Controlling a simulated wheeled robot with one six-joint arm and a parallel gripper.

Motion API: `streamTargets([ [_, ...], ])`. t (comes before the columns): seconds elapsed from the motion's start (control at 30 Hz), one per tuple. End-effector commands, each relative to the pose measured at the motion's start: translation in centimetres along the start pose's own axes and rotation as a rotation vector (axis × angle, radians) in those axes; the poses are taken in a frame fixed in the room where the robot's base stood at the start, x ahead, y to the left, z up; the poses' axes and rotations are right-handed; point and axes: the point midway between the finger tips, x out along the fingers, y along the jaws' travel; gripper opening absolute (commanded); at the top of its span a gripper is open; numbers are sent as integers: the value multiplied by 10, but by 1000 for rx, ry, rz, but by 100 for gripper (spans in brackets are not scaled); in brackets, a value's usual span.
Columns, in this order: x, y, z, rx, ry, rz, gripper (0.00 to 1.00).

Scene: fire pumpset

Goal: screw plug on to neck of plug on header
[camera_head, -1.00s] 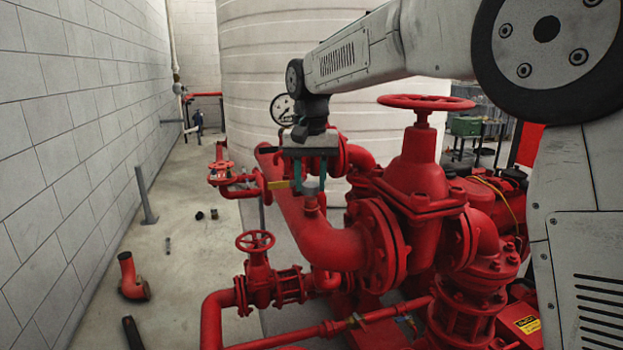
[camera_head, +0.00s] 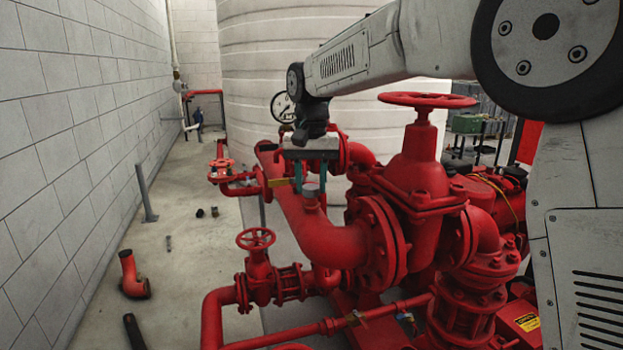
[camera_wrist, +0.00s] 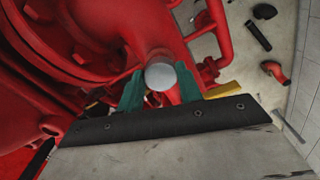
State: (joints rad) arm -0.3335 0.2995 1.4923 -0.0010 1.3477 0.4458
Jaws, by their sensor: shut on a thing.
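A grey round plug (camera_head: 311,187) sits at the top of the short neck (camera_head: 311,202) on the red header pipe (camera_head: 325,240). My gripper (camera_head: 311,185) is above the header with its green fingers pointing down, one on each side of the plug. In the wrist view the plug's pale round top (camera_wrist: 161,76) lies between the two green fingertips of my gripper (camera_wrist: 160,84), which are shut on it. The plug looks upright and in line with the neck. The fingers partly hide where plug and neck meet, so I cannot tell how far it is threaded.
A large red valve (camera_head: 418,165) with a handwheel stands just right of the neck. A pressure gauge (camera_head: 283,107) is behind my gripper. A smaller valve (camera_head: 257,262) stands below left. Loose pipe pieces, including a red elbow (camera_head: 132,277), lie on the open floor at left.

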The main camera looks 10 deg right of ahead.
Motion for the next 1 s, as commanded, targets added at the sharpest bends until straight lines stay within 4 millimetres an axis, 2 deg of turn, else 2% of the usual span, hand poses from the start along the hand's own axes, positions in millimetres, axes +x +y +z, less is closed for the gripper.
streamTargets([
  [1.0, 16, 0, 0, 0, 0, 0, 13],
])
